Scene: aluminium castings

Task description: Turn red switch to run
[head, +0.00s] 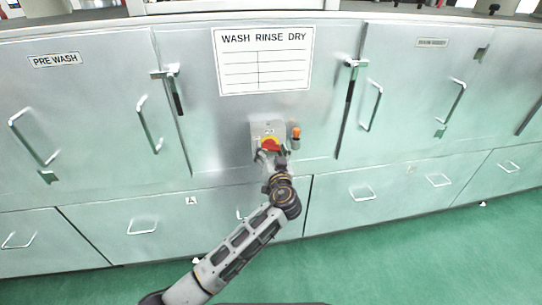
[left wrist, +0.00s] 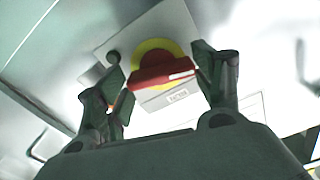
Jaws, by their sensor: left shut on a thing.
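The red switch (head: 269,144) sits on a yellow disc on a grey box (head: 262,129), fixed to the metal cabinet front below the WASH RINSE DRY sign. In the left wrist view the red switch handle (left wrist: 162,74) lies slightly tilted, its right end higher, with a white mark near that end. My left gripper (head: 270,156) is at the switch, and its fingers (left wrist: 168,78) are shut on the two ends of the red handle. The lettering on the switch plate is too small to read. My right gripper is not in view.
An orange-topped fitting (head: 296,133) stands just right of the switch box. Cabinet doors with protruding handles (head: 150,125) and latches (head: 350,80) flank it. Drawers with handles (head: 362,193) run below. The green floor (head: 400,265) in front is clear.

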